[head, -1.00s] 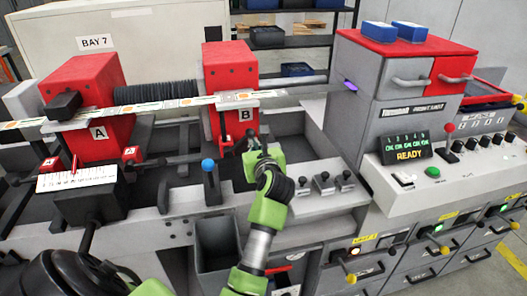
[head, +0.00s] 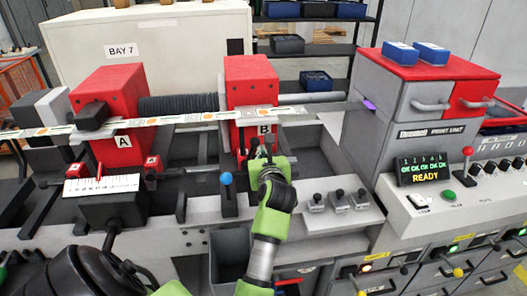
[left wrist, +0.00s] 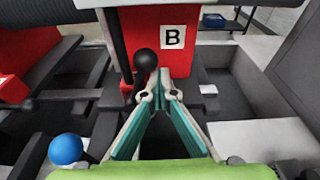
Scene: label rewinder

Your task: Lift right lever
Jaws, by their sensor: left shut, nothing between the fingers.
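My left gripper (head: 262,158) is shut and empty, just below and in front of the red block B (head: 250,85). In the left wrist view its fingertips (left wrist: 160,85) meet beside a lever with a black ball knob (left wrist: 145,60). The knob is just left of and beyond the fingertips, in front of block B (left wrist: 190,62). I cannot tell whether a finger touches the lever. In the head view the gripper largely hides this lever. My right gripper is not in view.
A blue-knobbed lever (head: 226,180) stands to the left of the gripper, and a panel with three small black-knobbed levers (head: 338,199) to the right. Red block A (head: 110,95) is further left. The print unit (head: 440,100) stands at the right, with a red-knobbed lever (head: 467,153).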

